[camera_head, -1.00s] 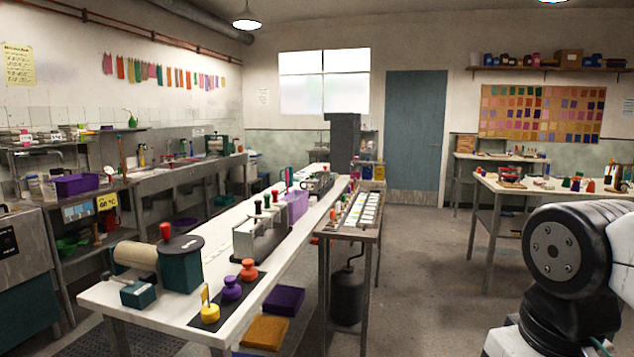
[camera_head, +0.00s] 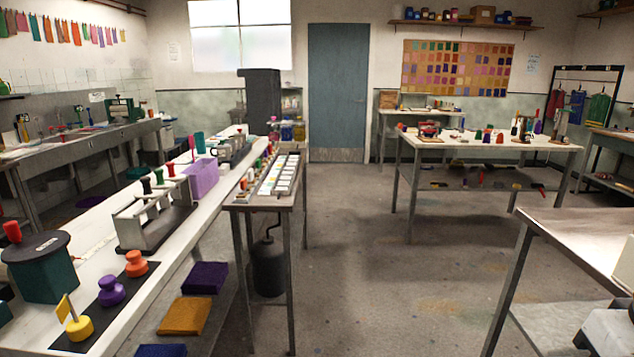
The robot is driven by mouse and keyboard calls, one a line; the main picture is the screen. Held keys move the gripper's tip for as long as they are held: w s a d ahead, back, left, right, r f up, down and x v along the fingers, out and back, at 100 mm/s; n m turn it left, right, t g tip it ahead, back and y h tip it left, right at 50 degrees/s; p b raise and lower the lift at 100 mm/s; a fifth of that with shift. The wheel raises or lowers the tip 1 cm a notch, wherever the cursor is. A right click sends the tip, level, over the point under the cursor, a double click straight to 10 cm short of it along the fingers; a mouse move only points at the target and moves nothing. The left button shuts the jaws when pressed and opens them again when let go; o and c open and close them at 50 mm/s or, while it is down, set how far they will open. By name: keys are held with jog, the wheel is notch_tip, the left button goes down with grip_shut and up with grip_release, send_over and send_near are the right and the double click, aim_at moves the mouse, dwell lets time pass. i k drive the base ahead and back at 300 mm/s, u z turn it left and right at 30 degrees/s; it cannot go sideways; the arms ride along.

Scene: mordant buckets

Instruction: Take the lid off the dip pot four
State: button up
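I cannot pick out dip pot four or its lid for certain in the head view. Several small items with coloured tops stand on the far right table (camera_head: 560,146), too small to tell apart. A dark teal drum-like container (camera_head: 45,277) with a flat black top and a red knob stands on the long white bench at the left. I see no number that marks it as pot four.
The long bench holds orange (camera_head: 136,263), purple (camera_head: 112,291) and yellow (camera_head: 79,327) knobbed pieces. A narrow table (camera_head: 262,203) stands beside it. Another table (camera_head: 585,238) is close at the right. The floor (camera_head: 360,260) between them is open.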

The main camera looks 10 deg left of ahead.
aim_at(223, 141)
jog(key=i, duration=5.95)
jog(key=u, duration=3.25)
jog(key=i, duration=0.55)
jog(key=z, duration=0.05)
